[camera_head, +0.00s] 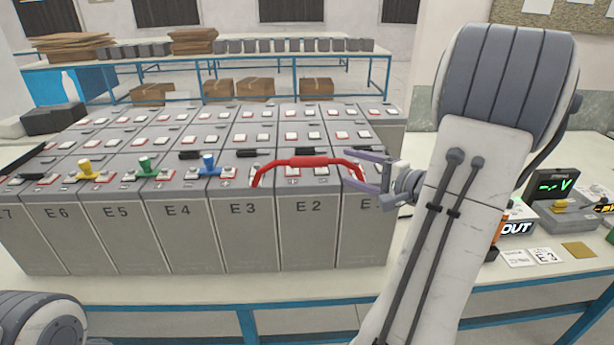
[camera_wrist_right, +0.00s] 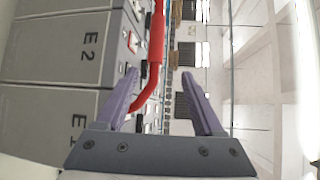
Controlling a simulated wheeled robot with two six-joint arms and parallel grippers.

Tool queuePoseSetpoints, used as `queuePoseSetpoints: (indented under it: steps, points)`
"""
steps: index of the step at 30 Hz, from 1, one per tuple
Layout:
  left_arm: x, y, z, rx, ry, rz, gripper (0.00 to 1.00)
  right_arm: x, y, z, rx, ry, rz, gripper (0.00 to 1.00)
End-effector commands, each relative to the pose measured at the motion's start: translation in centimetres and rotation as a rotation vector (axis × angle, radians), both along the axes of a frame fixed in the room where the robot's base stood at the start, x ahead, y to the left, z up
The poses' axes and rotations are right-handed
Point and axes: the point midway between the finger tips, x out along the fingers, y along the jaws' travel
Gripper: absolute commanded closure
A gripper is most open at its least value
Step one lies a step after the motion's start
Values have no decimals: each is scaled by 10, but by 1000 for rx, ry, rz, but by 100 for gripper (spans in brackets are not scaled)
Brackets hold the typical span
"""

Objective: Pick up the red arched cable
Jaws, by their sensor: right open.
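The red arched cable (camera_head: 305,161) spans the tops of the front row of batteries, from the E 3 battery (camera_head: 246,232) past the E 2 battery (camera_head: 308,232) towards the rightmost one. My right gripper (camera_head: 346,168) is open at the cable's right end. In the right wrist view the cable (camera_wrist_right: 155,50) runs between the two purple fingers (camera_wrist_right: 160,75), closer to the left finger. I cannot tell whether a finger touches it. The cable's right foot is partly hidden by the fingers. My left gripper is out of view.
Yellow (camera_head: 88,169), green (camera_head: 147,168) and blue (camera_head: 208,166) caps stand on batteries further left. A meter (camera_head: 555,185) and an OUT box (camera_head: 515,225) sit on the right of the table. A back table (camera_head: 290,59) holds small batteries and cardboard.

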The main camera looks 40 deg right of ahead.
Motion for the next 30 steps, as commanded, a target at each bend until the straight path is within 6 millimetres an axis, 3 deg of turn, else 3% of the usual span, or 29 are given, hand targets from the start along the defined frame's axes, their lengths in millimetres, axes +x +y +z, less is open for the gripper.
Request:
queuePoseSetpoints:
  steps: [6, 11, 21, 30]
  points:
    - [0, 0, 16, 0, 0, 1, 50, 34, 7, -3, 4, 2, 6, 31]
    - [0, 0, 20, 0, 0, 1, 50, 45, 8, -6, 3, 3, 3, 31]
    - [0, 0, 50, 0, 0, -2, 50, 84, 11, -18, 4, 4, 7, 31]
    - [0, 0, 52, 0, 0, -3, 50, 93, 11, -23, 1, 3, 2, 31]
